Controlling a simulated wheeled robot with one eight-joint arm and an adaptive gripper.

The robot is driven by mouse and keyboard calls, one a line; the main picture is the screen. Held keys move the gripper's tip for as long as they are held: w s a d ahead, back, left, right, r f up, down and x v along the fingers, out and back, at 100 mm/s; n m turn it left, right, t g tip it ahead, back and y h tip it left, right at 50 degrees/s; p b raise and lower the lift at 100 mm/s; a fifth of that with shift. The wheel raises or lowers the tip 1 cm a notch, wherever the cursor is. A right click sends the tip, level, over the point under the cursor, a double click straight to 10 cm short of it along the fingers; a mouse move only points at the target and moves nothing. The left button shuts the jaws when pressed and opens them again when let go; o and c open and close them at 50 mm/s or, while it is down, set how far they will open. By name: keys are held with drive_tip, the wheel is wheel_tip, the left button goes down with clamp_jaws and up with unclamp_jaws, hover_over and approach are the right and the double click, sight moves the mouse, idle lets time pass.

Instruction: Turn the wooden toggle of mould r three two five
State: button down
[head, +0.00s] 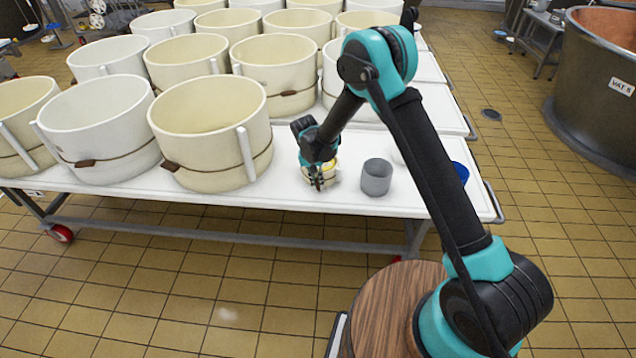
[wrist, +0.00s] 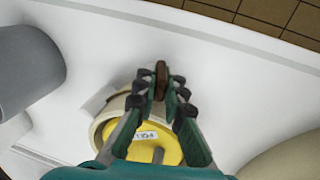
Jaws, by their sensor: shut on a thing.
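A small cream mould (wrist: 103,118) with a yellow inside stands on the white table. A small white label (wrist: 146,135) sits on the yellow, its writing too small to read surely. The brown wooden toggle (wrist: 161,70) is at the mould's outer side. My gripper (wrist: 161,86) is shut on the toggle, one finger on each side of it. In the head view my gripper (head: 318,182) is at the near side of the small mould (head: 334,174), partly hiding it. The toggle cannot be made out there.
A grey cup (head: 376,178) stands just right of the mould and a blue item (head: 460,173) farther right. Large cream moulds (head: 212,130) crowd the white table (head: 290,198) to the left and behind. A copper vat (head: 600,95) stands at the far right.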

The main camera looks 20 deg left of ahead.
drive_tip(key=h, duration=0.3)
drive_tip(key=t+h, duration=0.1)
drive_tip(key=h, duration=0.1)
drive_tip(key=shift+a+f, duration=0.15)
drive_tip(key=shift+a, duration=0.2)
drive_tip(key=shift+s, duration=0.1)
drive_tip(key=c, duration=1.6)
unclamp_jaws()
drive_tip(key=v, duration=1.2)
drive_tip(key=shift+s+a+f, duration=0.1)
